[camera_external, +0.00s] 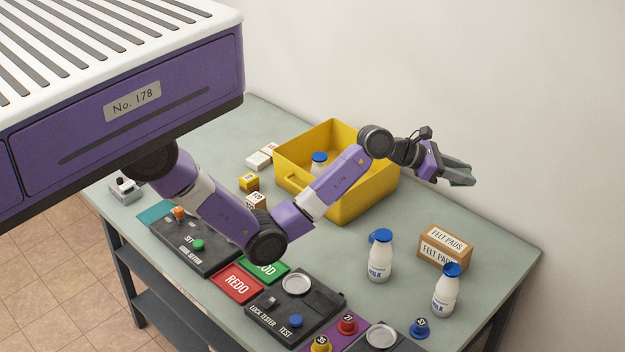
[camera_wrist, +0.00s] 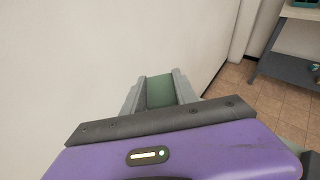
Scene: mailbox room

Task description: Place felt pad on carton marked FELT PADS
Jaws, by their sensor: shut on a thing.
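A green felt pad (camera_wrist: 160,91) is held between the two grey fingers of my gripper (camera_wrist: 158,88) in the wrist view. In the external view my gripper (camera_external: 460,177) is raised above the back right of the table, pointing right, close to the wall. The pad is hard to tell from the fingers there. The brown carton marked FELT PADS (camera_external: 441,249) stands on the table, below my gripper in the picture and apart from it. The carton is not in the wrist view.
Milk bottles stand left (camera_external: 379,258) and front right (camera_external: 446,291) of the carton. A yellow bin (camera_external: 360,203) holding a bottle stands left of my gripper. A lock tester (camera_external: 292,310) and several coloured knobs lie along the front. The table (camera_external: 500,246) is bare right of the carton.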

